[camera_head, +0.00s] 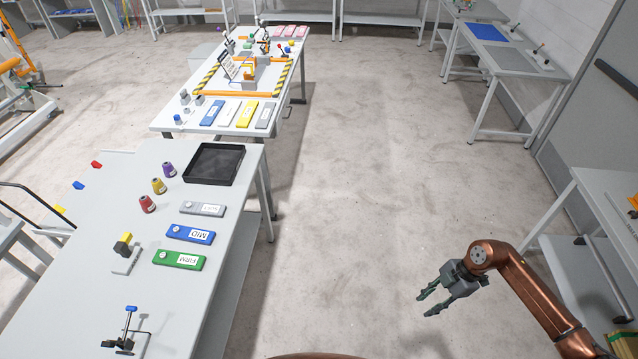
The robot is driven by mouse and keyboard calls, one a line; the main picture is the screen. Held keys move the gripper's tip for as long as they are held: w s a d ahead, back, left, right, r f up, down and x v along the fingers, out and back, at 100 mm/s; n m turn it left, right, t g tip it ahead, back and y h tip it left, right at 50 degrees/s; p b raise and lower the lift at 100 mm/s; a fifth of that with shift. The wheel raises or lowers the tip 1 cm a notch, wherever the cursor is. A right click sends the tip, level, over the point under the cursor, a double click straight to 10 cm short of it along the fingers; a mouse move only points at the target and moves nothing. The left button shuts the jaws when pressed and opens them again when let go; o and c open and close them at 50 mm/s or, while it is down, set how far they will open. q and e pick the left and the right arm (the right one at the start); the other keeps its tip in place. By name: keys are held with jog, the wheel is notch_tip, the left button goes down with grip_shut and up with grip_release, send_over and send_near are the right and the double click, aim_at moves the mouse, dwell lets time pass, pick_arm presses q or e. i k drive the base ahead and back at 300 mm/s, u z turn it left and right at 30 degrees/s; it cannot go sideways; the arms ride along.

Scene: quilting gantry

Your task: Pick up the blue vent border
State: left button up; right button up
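Two blue labelled bars show, and I cannot tell by its label which one is the vent border. One blue bar (212,113) lies on the far table beside a white bar, a yellow bar (246,114) and a grey bar; its label is too small to read. Another blue bar (185,234), marked MID, lies on the near table between a grey bar (202,209) and a green bar (182,258) marked FIRM. My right gripper (427,302) is open and empty above the floor, well to the right of both tables. My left gripper is not in view.
The near table (215,300) also holds a black tray (240,166), several coloured cones and a small stand (124,334). A striped frame (288,75) stands on the far table. The floor (370,180) between the left tables and right-hand benches is clear.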

aim_at(195, 235)
jog(key=i, duration=2.7)
jog(key=u, duration=1.15)
jog(key=i, duration=0.8)
jog(key=u, duration=4.05)
